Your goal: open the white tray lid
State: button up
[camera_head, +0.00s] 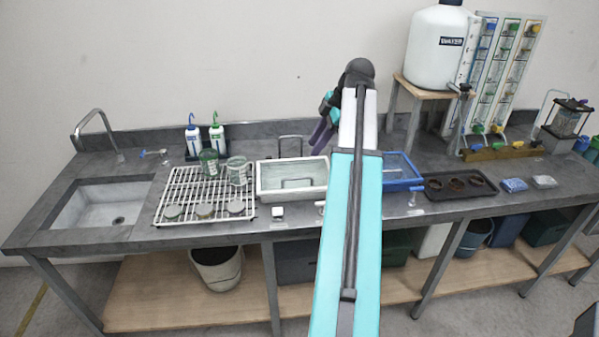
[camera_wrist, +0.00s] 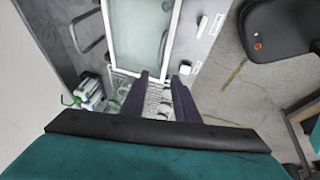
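The white tray (camera_head: 261,192) sits on the grey bench just left of my arm. A pale, see-through lid panel (camera_head: 292,172) lies within its white rim, with a thin dark handle across the front part. In the wrist view the white tray (camera_wrist: 109,38) runs out of the top edge, its pale panel (camera_wrist: 140,35) seen at an angle. My gripper (camera_head: 323,128) is raised behind and right of the tray, partly hidden by my arm. In the wrist view my gripper (camera_wrist: 163,82) has its two dark fingers apart with nothing between them.
A wire rack (camera_head: 180,190) with beakers and lidded dishes stands left of the tray, beside a sink (camera_head: 95,205). A blue tray (camera_head: 405,180) and a dark tray (camera_head: 485,190) lie to the right. Wash bottles (camera_head: 216,138) and a water tank (camera_head: 436,55) stand at the back.

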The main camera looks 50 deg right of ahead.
jog(key=shift+f, duration=0.2)
jog(key=p, duration=0.4)
send_over(299, 188)
jog(key=shift+d+f, duration=0.1)
jog(key=shift+f, duration=6)
jog(key=shift+c, duration=0.4)
grip_shut()
